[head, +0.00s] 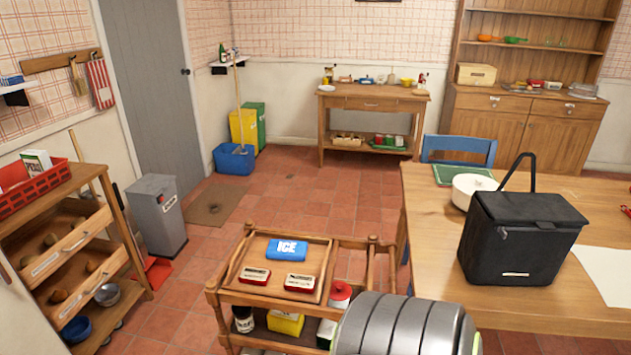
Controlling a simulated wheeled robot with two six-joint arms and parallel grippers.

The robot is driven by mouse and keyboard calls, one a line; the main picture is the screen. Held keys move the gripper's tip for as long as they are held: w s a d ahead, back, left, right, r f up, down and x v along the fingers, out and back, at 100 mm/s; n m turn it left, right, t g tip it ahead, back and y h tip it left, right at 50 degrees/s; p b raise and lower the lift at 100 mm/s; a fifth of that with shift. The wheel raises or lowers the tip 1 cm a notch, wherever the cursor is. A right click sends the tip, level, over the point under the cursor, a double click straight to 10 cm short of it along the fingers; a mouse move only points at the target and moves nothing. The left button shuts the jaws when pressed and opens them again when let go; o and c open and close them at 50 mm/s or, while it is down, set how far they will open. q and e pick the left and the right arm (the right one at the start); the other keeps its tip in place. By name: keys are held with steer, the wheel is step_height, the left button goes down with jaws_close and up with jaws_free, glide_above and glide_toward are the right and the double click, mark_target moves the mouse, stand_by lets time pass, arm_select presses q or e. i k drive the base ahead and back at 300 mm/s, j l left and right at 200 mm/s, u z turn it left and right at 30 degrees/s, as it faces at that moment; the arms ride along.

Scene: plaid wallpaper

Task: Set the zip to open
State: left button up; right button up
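A black cooler bag (520,238) stands upright on the wooden table at the right, with its handle (530,160) raised. Its lid lies flat over the top and looks closed. A small light tab, possibly the zip pull (503,233), shows on the front near the upper left. The zip line is too small and dark to follow, and the bag's far side is hidden. Neither of my grippers is in view.
The wooden table (440,215) also bears a white bowl (468,188), a green mat (463,174) and white paper (606,271). A wooden trolley (240,297) with a blue ice pack (287,249) and two tins stands left of it. Tiled floor is free behind the trolley.

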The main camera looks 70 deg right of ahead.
mark_target(500, 230)
steer(key=z, duration=3.4)
